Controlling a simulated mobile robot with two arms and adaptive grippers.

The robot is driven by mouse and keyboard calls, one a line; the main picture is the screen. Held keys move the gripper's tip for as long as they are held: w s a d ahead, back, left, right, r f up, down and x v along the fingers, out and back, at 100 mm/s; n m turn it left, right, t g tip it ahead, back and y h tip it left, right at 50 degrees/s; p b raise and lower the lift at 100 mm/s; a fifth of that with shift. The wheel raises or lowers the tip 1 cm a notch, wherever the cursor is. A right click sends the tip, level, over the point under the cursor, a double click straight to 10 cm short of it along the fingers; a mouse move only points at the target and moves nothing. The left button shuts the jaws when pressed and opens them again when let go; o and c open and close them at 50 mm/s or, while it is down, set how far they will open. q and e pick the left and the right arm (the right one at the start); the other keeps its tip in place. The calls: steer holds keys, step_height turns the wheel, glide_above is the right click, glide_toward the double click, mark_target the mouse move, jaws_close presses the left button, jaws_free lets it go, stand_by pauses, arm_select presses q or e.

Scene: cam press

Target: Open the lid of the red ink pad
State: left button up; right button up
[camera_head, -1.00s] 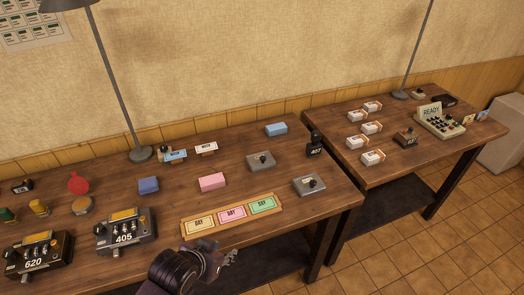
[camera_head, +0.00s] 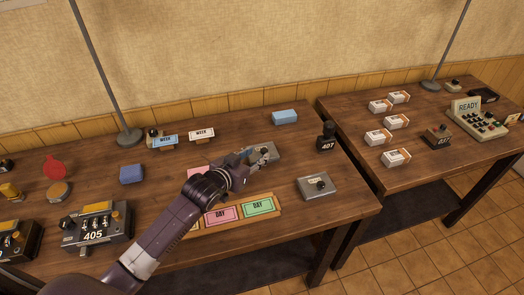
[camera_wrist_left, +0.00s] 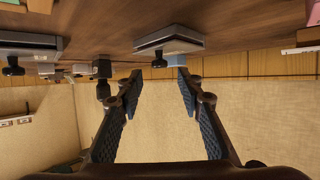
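Two flat grey metal cases with black knobs, which look like shut ink pads, lie on the near table: a far one (camera_head: 266,152) and a near one (camera_head: 318,189). No red shows on either, so I cannot tell which is the red pad. My left gripper (camera_head: 246,158) is at the far case and partly covers it. In the left wrist view, which is upside down, the open fingers (camera_wrist_left: 157,88) point towards the far case (camera_wrist_left: 170,43), with nothing between them. Its knob (camera_wrist_left: 159,61) shows; contact cannot be told. The near case (camera_wrist_left: 28,42) shows at the left. My right gripper is not in view.
A tray (camera_head: 278,209) of coloured DAY cards and a mostly hidden pink block (camera_head: 196,173) lie by my left arm. A black 407 stamp (camera_head: 327,138) and a light blue block (camera_head: 285,117) stand beyond. A red round object (camera_head: 55,167) is far left.

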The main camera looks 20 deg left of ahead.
mark_target(264, 150)
arm_select(q)
steer(key=x, duration=0.2)
steer(key=shift+w+f, duration=0.15)
steer(key=shift+w, duration=0.25)
steer(key=shift+w+d+f, duration=0.2)
steer(key=shift+w+f, duration=0.1)
steer(key=shift+w, duration=0.4)
steer(key=shift+f, duration=0.1)
steer(key=shift+c, duration=0.7)
steer(key=c, duration=0.5)
jaws_close()
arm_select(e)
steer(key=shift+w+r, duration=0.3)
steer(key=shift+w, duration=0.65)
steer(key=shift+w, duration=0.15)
